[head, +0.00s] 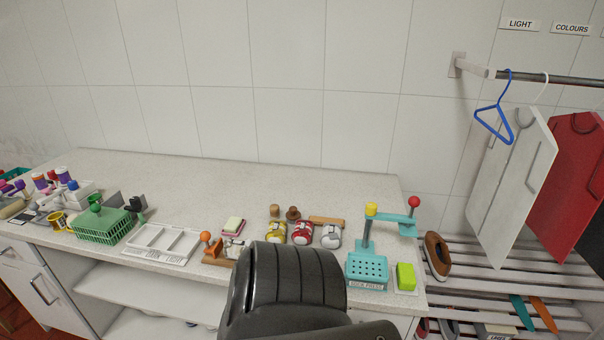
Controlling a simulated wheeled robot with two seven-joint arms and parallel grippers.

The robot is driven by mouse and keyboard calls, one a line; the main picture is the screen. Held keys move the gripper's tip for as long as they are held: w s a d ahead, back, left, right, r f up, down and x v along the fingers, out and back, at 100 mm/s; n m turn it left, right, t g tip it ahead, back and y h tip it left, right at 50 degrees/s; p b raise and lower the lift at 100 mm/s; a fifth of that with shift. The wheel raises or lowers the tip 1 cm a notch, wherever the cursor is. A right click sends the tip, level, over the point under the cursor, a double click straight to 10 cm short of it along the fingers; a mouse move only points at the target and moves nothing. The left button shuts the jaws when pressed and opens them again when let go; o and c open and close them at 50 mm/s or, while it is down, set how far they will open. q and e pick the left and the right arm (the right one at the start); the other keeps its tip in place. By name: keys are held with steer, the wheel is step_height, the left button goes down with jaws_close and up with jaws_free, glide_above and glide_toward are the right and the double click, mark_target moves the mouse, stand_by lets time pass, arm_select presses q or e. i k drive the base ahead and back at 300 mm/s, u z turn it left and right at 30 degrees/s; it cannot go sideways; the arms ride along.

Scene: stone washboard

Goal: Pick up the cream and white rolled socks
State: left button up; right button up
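Three rounded bundles that look like rolled socks sit in a row on the counter, right of centre in the head view. The right one is whitish (330,235) and best fits the cream and white rolled socks. The middle one is red and white (302,233), and the left one is yellow and white (276,232). They are small, so their exact colours are hard to tell. A dark ribbed part of my own body covers the counter's front edge just below them. Neither gripper shows.
The teal sock press (367,270) stands right of the bundles, with a green block (406,277) beside it. Left are a pink-topped soap (233,226), a white divided tray (160,259) and a green basket (102,227). The back of the counter (230,190) is clear.

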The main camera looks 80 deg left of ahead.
mark_target(232, 248)
steer(key=i, duration=1.1)
steer(key=u, duration=1.75)
